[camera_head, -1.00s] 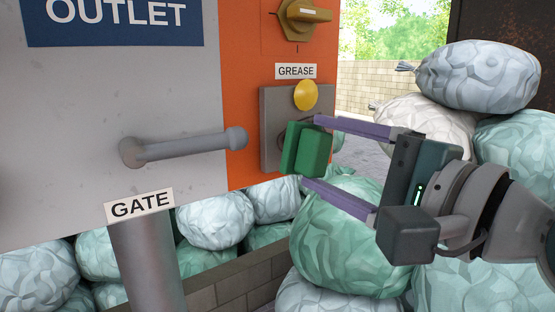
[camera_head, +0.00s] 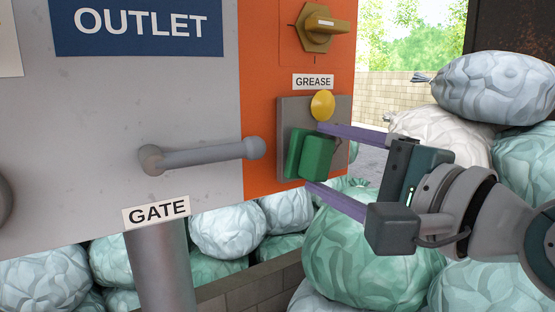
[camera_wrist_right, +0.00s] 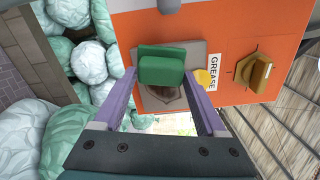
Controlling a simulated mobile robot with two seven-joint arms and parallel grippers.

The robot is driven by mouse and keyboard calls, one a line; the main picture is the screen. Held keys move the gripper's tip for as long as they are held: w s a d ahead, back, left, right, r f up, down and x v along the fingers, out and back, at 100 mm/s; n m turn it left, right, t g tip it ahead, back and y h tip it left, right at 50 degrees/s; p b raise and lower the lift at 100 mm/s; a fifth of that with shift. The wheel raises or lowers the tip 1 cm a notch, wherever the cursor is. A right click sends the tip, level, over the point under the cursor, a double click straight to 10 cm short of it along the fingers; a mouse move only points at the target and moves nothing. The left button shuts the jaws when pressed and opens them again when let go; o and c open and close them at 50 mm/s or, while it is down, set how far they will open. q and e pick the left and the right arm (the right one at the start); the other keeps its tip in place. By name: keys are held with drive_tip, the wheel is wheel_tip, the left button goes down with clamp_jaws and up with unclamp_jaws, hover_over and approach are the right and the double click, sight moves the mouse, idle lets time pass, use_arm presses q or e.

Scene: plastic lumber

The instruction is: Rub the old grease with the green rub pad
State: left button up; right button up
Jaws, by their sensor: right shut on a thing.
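The green rub pad (camera_head: 309,155) is a green block between the purple fingers of my right gripper (camera_head: 316,157), which is shut on it. It also shows in the right wrist view (camera_wrist_right: 162,66). The pad is in front of the grey plate (camera_head: 340,108) under the GREASE label (camera_head: 313,81); I cannot tell whether it touches the plate. A dark brown grease patch (camera_wrist_right: 160,97) shows on the plate beside the pad in the right wrist view. The pad hides part of the plate. My left gripper is not in view.
A yellow knob (camera_head: 322,105) sits at the plate's upper edge, close to the pad. An orange-brown rotary switch (camera_head: 320,28) is above. A grey handle (camera_head: 205,154) sticks out at left, above the GATE post (camera_head: 160,260). Filled bags (camera_head: 365,255) lie below and right.

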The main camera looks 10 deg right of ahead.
drive_tip(key=shift+x, duration=0.85)
